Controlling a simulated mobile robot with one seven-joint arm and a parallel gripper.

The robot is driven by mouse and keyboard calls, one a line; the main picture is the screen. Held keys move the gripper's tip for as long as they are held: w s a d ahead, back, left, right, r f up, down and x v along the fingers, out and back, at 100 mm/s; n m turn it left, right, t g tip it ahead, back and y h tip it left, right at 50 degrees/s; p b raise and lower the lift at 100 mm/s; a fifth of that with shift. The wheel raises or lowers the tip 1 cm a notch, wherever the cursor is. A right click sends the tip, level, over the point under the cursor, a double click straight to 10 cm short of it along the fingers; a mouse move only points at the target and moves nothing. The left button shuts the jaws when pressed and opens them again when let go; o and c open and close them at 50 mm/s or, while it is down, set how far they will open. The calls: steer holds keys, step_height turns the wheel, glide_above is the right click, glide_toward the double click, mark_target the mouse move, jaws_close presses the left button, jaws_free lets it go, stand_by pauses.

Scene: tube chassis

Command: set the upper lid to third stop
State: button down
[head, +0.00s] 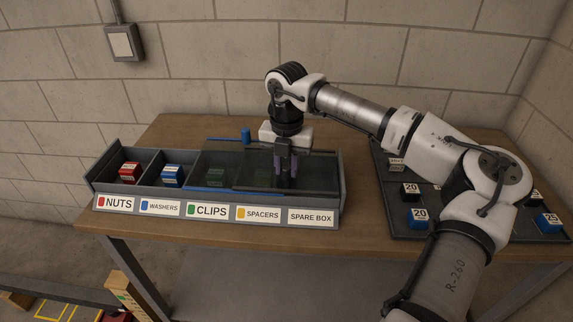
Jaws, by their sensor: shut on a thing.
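A long grey bin (341,200) with several labelled compartments stands on the workbench. The upper lid (249,163) is a dark see-through panel over the right part of the bin, above the spacers and spare box labels. A second see-through lid with a blue edge (207,188) lies over the clips compartment and seems to run under the dark one. A blue knob (246,135) stands at its back edge. My gripper (291,177) points down at the upper lid, shut on it; the fingers hide the exact part held.
The nuts (130,172) and washers (172,175) compartments are uncovered, with a red and a blue box inside. A dark tray (385,185) with several numbered blocks lies on the right, partly behind my arm. A block wall stands behind the bench (190,130).

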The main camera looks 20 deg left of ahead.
steer(key=s+a+b, duration=0.1)
steer(key=a, duration=0.3)
steer(key=s+a+b, duration=0.1)
steer(key=a, duration=0.3)
steer(key=s+a+b, duration=0.1)
steer(key=a, duration=0.3)
steer(key=shift+s+a, duration=0.1)
steer(key=shift+s, duration=0.15)
steer(key=c, duration=1.2)
jaws_free()
step_height(320, 180, up, 14)
steer(key=b, duration=0.2)
steer(key=shift+f, duration=0.1)
